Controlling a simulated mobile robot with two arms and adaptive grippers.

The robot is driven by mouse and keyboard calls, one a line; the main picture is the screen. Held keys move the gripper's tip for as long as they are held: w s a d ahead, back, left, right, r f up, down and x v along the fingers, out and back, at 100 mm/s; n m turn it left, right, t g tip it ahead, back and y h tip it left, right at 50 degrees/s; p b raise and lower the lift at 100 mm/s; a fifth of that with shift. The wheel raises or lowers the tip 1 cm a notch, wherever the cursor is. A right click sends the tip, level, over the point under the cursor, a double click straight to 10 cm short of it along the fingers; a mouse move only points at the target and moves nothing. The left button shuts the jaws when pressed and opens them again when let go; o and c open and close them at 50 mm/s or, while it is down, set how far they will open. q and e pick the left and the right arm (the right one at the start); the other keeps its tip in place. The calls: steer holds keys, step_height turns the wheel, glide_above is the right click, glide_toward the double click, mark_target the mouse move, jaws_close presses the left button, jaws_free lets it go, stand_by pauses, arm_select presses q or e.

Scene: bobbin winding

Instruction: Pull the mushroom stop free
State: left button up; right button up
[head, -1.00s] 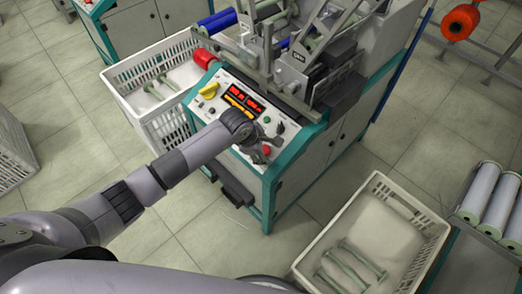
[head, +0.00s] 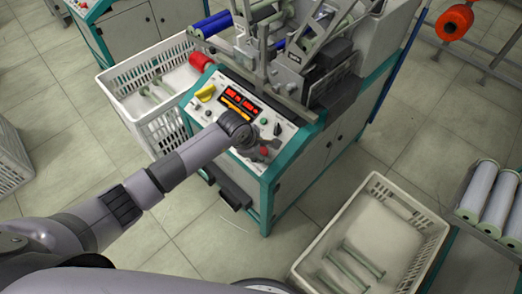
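The red mushroom stop (head: 264,151) is near the lower right corner of the winding machine's sloped control panel (head: 232,125). My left arm reaches in from the left across the front of the panel. My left gripper (head: 261,148) is at the stop, with its dark fingers close around or beside it. The fingers are small and partly hidden by my wrist, so I cannot tell whether they touch or grip the stop. My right gripper is not in view.
The panel also carries a yellow knob (head: 205,93) and lit red displays (head: 240,98). A red cylinder (head: 200,62) juts out at the machine's left. White crates stand at left (head: 126,108) and lower right (head: 432,225). Floor between machine and right crate is clear.

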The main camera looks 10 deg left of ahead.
arm_select(q)
jaws_close()
steer(key=shift+s+a+r+p, duration=0.1)
steer(key=shift+r+p, duration=0.2)
steer(key=o, duration=0.9)
jaws_free()
steer(key=shift+c, duration=0.2)
steer(key=p+v, duration=0.7)
steer(key=v, duration=0.1)
